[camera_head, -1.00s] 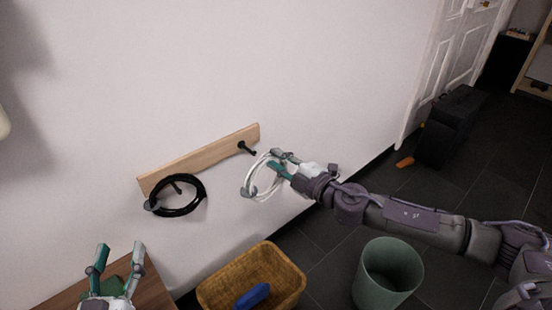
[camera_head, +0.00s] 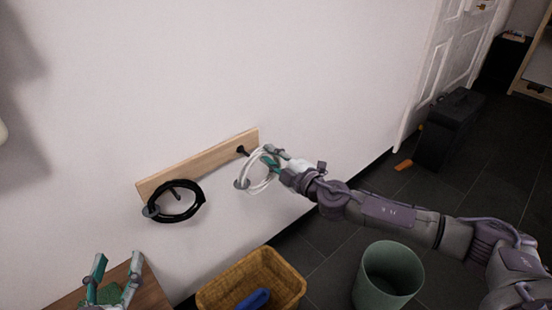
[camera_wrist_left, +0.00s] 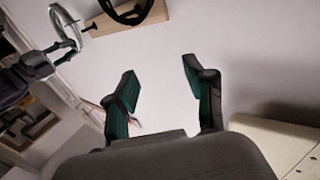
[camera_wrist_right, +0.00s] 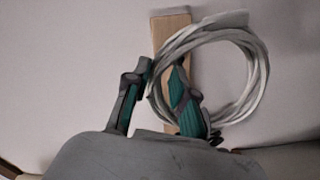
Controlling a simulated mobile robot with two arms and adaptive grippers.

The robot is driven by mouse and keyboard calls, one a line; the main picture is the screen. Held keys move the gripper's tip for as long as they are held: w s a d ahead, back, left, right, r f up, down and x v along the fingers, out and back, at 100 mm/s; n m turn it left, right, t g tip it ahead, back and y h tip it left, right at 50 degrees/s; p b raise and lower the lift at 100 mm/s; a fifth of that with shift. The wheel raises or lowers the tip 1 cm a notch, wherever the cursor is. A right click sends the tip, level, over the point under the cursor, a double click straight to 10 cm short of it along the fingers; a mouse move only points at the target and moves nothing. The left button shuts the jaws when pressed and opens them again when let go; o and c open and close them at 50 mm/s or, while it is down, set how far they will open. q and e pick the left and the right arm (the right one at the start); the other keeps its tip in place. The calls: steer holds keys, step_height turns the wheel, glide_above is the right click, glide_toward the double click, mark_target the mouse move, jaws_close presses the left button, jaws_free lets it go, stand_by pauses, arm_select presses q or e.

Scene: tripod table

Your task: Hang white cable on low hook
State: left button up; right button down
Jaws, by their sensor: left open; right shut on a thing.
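The white cable (camera_head: 254,170) is a coil held by my right gripper (camera_head: 271,157) in front of the right end of the wooden hook rail (camera_head: 208,161). In the right wrist view the coil (camera_wrist_right: 258,85) loops around one finger of the right gripper (camera_wrist_right: 158,92), with the rail (camera_wrist_right: 170,32) behind it. A dark hook (camera_head: 242,150) at the rail's right end is beside the coil's upper part; I cannot tell whether it is inside the loop. A black cable coil (camera_head: 160,215) hangs on the rail's left hook (camera_head: 175,195). My left gripper (camera_head: 116,266) is open and empty at the lower left.
A wicker basket (camera_head: 222,291) with a blue object (camera_head: 254,299) stands below the rail. A grey-green bin (camera_head: 388,283) is to its right. A wooden surface (camera_head: 150,291) is near the left gripper. A black case (camera_head: 449,128) stands by the door.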

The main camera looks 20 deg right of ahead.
steer(key=shift+x, duration=1.85)
steer(key=shift+w+a+f+b, duration=0.25)
steer(key=shift+w+a+b, duration=0.05)
steer(key=shift+w, duration=0.2)
steer(key=shift+w+a+f+b, duration=0.25)
steer(key=shift+w+a+b, duration=0.05)
steer(key=shift+w, duration=0.15)
steer(key=shift+w+a+f, duration=0.1)
steer(key=shift+w+f, duration=0.05)
steer(key=shift+f, duration=0.2)
arm_select(q)
step_height(320, 180, up, 7)
steer(key=s+t+h, duration=0.1)
steer(key=t, duration=0.3)
steer(key=shift+s+d+t+h, duration=0.25)
steer(key=shift+d+t+h, duration=0.05)
steer(key=shift+t, duration=0.1)
arm_select(e)
steer(key=shift+w, duration=0.1)
arm_select(q)
steer(key=shift+f, duration=0.1)
arm_select(e)
steer(key=shift+r, duration=0.15)
